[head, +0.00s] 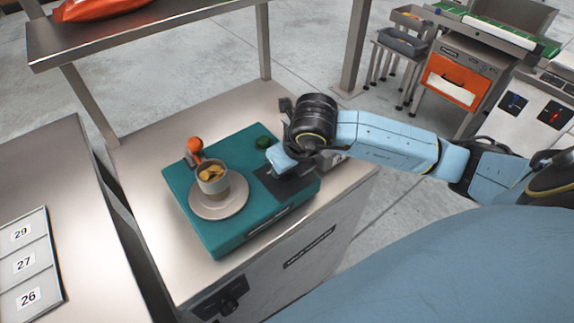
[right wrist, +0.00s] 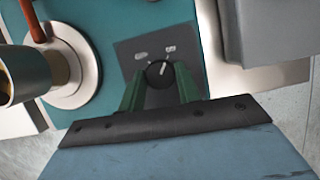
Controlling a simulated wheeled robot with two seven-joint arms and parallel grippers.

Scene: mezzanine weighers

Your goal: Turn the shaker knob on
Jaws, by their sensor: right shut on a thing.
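The shaker is a teal box (head: 215,232) on a steel bench, with a dark control panel (head: 266,189) at its right end. The black knob (right wrist: 159,74) with a white pointer line sits on that panel in the right wrist view; the pointer is tilted slightly right of straight up, toward the right-hand marking. My right gripper (right wrist: 158,92) is shut on the knob, its green fingers on either side of it. In the head view my gripper (head: 277,166) hides the knob. My left gripper is not in view.
A cup with yellow pieces (head: 212,178) stands on a round plate (head: 219,203) on the shaker. A steel shelf (head: 140,28) overhangs the back. Numbered cards (head: 25,262) lie at left.

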